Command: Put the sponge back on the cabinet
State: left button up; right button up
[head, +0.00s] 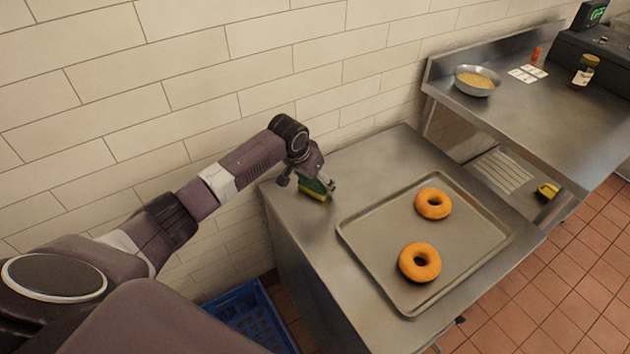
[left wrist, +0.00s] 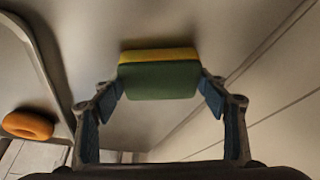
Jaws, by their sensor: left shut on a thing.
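The sponge (head: 314,190), green with a yellow layer, is at the left back part of the steel cabinet top (head: 375,160). My left gripper (head: 322,184) is shut on it. In the left wrist view the sponge (left wrist: 158,80) sits between the two fingertips of the left gripper (left wrist: 160,92), with the steel surface behind it. The sponge is at or very close to the cabinet top; I cannot tell whether it touches. My right gripper is not in view.
A tray (head: 365,257) with two bagels (head: 420,262) lies right of the sponge. A tiled wall (head: 250,60) runs behind. A blue crate (head: 250,318) stands on the floor at left. A higher counter holds a bowl (head: 477,81). The cabinet's back strip is clear.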

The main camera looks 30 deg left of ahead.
pick_arm(q)
jog(key=o, duration=1.3)
jog(key=shift+f, duration=0.1)
jog(key=v, duration=1.2)
jog(key=shift+w, duration=0.1)
